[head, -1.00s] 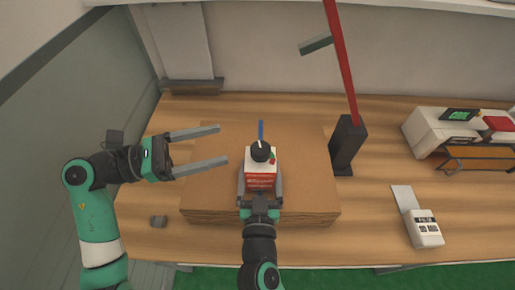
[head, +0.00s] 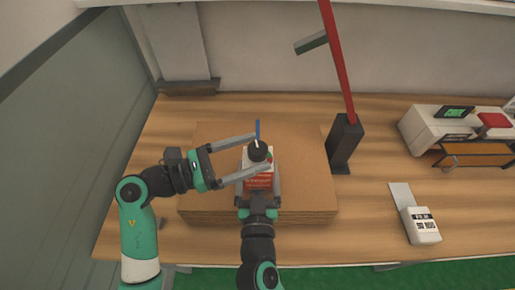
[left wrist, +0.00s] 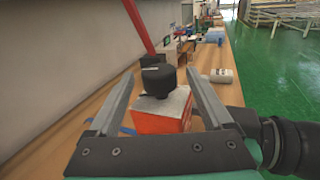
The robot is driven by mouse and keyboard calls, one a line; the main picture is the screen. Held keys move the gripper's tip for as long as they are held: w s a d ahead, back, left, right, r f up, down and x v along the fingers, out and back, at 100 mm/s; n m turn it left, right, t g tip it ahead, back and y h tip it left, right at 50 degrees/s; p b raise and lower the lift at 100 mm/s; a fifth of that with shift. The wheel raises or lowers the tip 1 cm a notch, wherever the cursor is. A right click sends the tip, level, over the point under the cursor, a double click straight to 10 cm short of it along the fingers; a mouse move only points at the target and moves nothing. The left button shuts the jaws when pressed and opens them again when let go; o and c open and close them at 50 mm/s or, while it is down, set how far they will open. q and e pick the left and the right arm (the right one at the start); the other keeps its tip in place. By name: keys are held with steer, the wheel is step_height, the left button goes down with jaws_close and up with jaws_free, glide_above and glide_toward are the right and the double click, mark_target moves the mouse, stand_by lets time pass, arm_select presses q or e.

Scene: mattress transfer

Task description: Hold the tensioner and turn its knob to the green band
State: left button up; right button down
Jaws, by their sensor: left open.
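The tensioner (head: 258,181) is a red and white box with a round black knob (head: 258,151) on top. A white mark shows on the knob's far side, and a small green patch shows at its right. My right gripper (head: 259,189), from the bottom, has its fingers against both sides of the box. My left gripper (head: 261,151) is open, with its fingers on either side of the knob and gaps left. In the left wrist view the knob (left wrist: 158,81) stands between the open fingertips, above the box (left wrist: 162,112). The colour bands are mostly hidden.
The tensioner is over a brown board stack (head: 305,190) on the wooden table (head: 365,230). A black post (head: 346,143) with a red bar stands right of it. A white device (head: 424,229) and a white machine (head: 435,128) are farther right.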

arm_select(q)
steer(key=shift+x, duration=0.9)
jaws_close()
steer(key=shift+f+m+g+h, duration=0.1)
steer(key=shift+m+g+h, duration=0.4)
steer(key=shift+m+g, duration=0.9)
steer(key=shift+g, duration=1.1)
steer(key=shift+s, duration=0.1)
jaws_free()
